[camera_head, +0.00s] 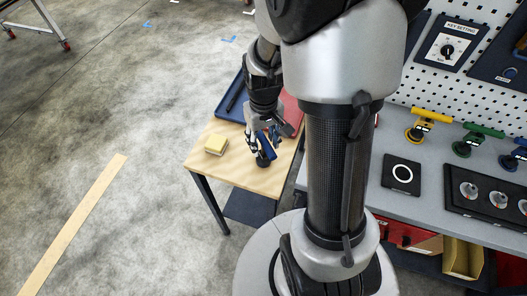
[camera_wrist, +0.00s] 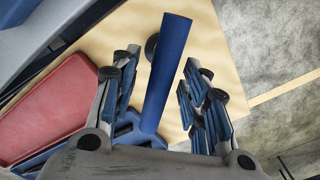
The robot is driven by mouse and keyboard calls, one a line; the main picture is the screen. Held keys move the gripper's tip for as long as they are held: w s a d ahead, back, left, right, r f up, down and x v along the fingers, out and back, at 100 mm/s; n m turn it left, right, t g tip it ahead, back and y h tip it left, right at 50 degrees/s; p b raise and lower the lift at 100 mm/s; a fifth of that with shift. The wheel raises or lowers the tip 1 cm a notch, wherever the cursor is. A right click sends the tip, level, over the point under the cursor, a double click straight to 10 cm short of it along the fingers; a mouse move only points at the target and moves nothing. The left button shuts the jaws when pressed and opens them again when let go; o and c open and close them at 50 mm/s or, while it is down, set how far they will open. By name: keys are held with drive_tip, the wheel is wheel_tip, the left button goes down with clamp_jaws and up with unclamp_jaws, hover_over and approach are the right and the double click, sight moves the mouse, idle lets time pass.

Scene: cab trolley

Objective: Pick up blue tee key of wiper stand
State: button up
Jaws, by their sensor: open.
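The blue tee key (camera_head: 267,149) stands on the small wooden table, on a dark round base (camera_head: 263,161). In the wrist view its long blue bar (camera_wrist: 166,70) runs from top centre down toward my palm. A dark round piece (camera_wrist: 151,44) shows partly behind the bar. My gripper (camera_head: 262,143) is low over the table at the key. In the wrist view my gripper (camera_wrist: 160,66) is open, with fingers on both sides of the bar and visible gaps. The lower end of the bar is near my palm, and contact there cannot be told.
A blue tray (camera_head: 233,100) and a red surface (camera_wrist: 45,108) are behind. The grey bench (camera_head: 437,168) at right holds yellow (camera_head: 430,116) and green (camera_head: 483,130) tee keys. Floor at left is mostly clear.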

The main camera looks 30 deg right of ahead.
drive_tip(key=shift+f, duration=0.35)
drive_tip(key=shift+r, duration=0.1)
clamp_jaws()
idle(0.5)
